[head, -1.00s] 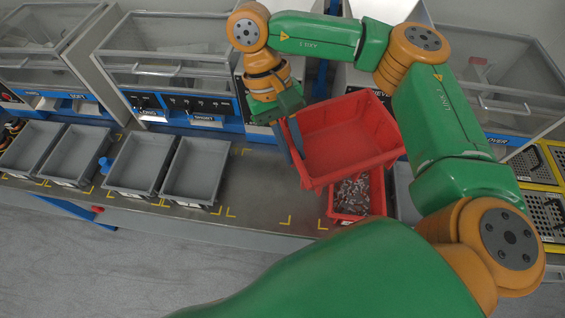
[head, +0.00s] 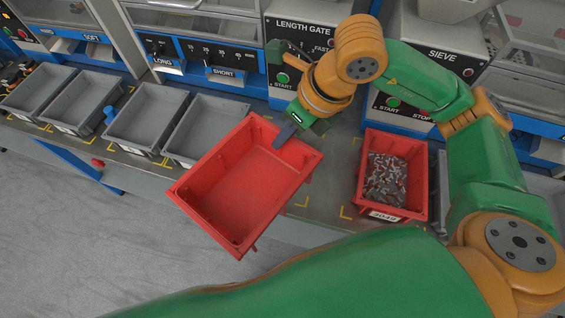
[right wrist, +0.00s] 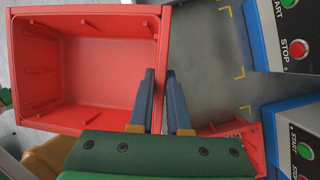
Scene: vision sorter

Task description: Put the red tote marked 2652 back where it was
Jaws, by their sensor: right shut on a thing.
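My right gripper (head: 287,137) is shut on the rim of an empty red tote (head: 245,185). The tote is held tilted, in front of the bench, partly over its front edge and the floor. In the right wrist view the fingers (right wrist: 163,95) straddle the right wall of this tote (right wrist: 85,75). No number on it shows, so I cannot tell if it is 2652. A second red tote (head: 364,180), filled with metal bolts, stands upright on the bench to the right. My left gripper is not in view.
Several grey bins (head: 148,120) stand in a row on the bench at left. Yellow corner marks (head: 346,212) lie on bare bench between the held tote and the bolt tote. The length gate panel (head: 288,60) and sieve panel (head: 440,75) stand behind.

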